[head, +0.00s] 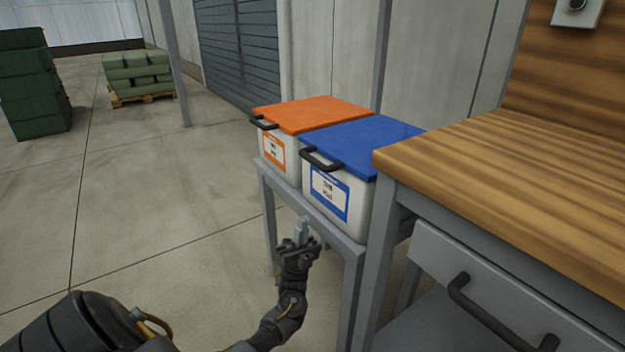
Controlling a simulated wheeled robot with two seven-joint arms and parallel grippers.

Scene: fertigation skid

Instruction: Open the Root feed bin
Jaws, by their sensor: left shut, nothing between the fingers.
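Two white bins stand side by side on a grey metal stand (317,222). One has an orange lid (312,113) and an orange-framed label. The other has a blue lid (362,143) and a blue-framed label (329,193). Both lids are down, each with a dark handle at its front edge. The label print is too small to tell which one is the Root feed bin. My left gripper (301,230) is shut and empty, in front of the stand, below the blue-lidded bin's handle (320,161) and apart from it. My right gripper is out of view.
A wooden-topped workbench (480,170) with a grey drawer (490,290) stands close on the right, beside the blue-lidded bin. Open concrete floor lies to the left. Green crates (35,85) and a loaded pallet (140,78) stand far back.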

